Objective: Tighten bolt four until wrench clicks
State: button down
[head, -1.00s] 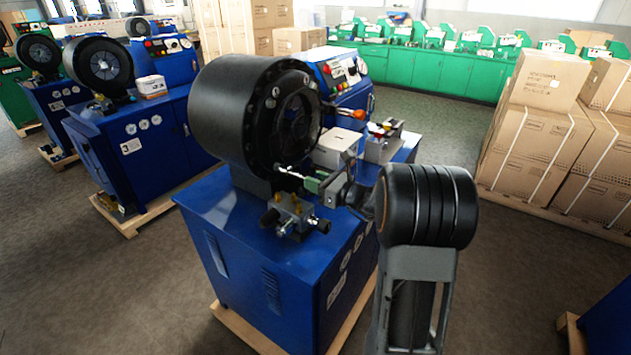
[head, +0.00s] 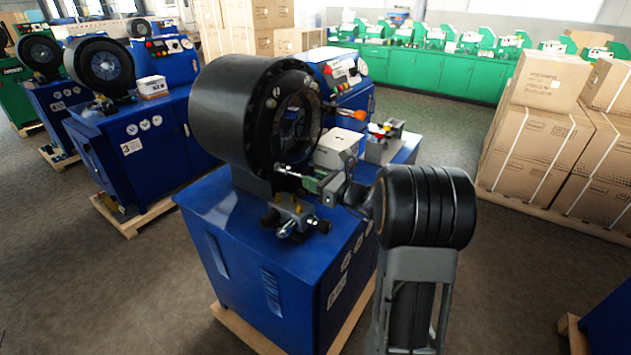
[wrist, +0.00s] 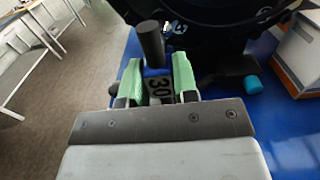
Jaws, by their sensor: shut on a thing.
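My gripper (head: 318,183) is at the front of the large black crimper head (head: 232,115), low on its right side. A dark cylinder stands up from the wrench. In the head view a thin silver shaft (head: 291,172) runs from the gripper to the lower rim of the head's ring face. Small bolts dot that ring.
The head stands on a blue cabinet (head: 235,245) with a valve block (head: 290,215) just below the gripper. A white box (head: 337,148) and a small fixture (head: 383,142) lie behind the gripper. Stacked cartons (head: 535,140) stand at right. Grey floor is free between them.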

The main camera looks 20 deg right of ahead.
jog(key=shift+w+a, duration=0.35)
jog(key=shift+w, duration=0.25)
